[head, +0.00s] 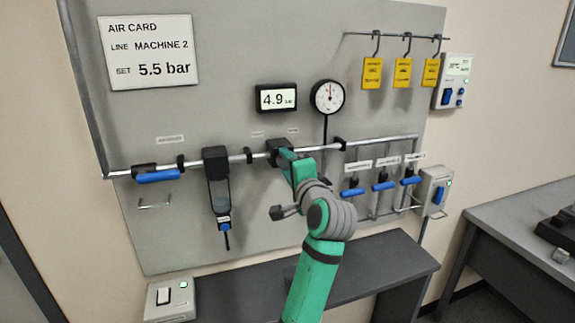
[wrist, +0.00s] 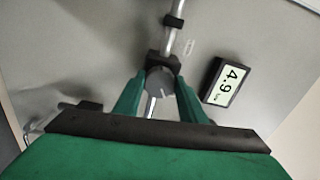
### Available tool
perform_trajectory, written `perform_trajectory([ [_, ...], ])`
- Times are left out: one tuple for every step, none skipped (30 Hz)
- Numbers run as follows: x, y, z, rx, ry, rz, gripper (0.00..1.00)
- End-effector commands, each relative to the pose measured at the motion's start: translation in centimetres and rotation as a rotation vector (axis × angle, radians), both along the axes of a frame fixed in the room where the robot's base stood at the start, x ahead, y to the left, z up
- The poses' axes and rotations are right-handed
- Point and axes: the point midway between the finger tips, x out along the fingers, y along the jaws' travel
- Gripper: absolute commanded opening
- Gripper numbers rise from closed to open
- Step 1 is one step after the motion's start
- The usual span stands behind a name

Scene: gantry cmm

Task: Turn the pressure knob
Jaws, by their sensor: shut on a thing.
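My gripper (head: 289,158) reaches the black regulator body (head: 279,147) on the pipe. In the wrist view my gripper (wrist: 161,80) has its green fingers closed around the round dark pressure knob (wrist: 159,82), which carries a pale mark. The fingers and arm hide the knob in the head view. The digital display (head: 276,98) reads 4.9 bar, and it also shows in the wrist view (wrist: 229,82). The white air card (head: 150,50) names line Machine 2 and set 5.5 bar. A round dial gauge (head: 328,97) is right of the display.
A blue-handled valve (head: 157,176) and a filter bowl (head: 220,196) are left of the regulator. Several blue levers (head: 383,186) are on the right. Yellow tags (head: 402,72) hang above. A grey bench (head: 390,257) stands below the panel.

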Motion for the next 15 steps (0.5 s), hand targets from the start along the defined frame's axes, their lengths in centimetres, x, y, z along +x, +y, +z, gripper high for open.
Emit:
perform_trajectory([
  [0.09,-0.04,-0.1,0.021,0.009,-0.001,0.15],
  [0.09,-0.05,-0.1,0.032,0.014,-0.001,0.15],
  [0.1,-0.08,-0.1,0.047,0.018,-0.002,0.15],
  [0.09,-0.09,-0.11,0.057,0.021,-0.002,0.15],
  [0.1,-0.11,-0.11,0.066,0.024,-0.002,0.15],
  [0.1,-0.12,-0.1,0.075,0.027,-0.002,0.15],
  [0.1,-0.13,-0.1,0.082,0.029,-0.003,0.15],
  [0.11,-0.12,-0.1,0.088,0.031,-0.003,0.15],
  [0.12,-0.13,-0.1,0.093,0.033,-0.003,0.15],
  [0.12,-0.13,-0.1,0.097,0.034,-0.003,0.15],
  [0.12,-0.13,-0.1,0.1,0.035,-0.003,0.15],
  [0.13,-0.13,-0.1,0.103,0.036,-0.003,0.15],
  [0.13,-0.13,-0.1,0.104,0.036,-0.003,0.15],
  [0.13,-0.14,-0.1,0.105,0.037,-0.003,0.15],
  [0.13,-0.15,-0.1,0.106,0.037,-0.003,0.15],
])
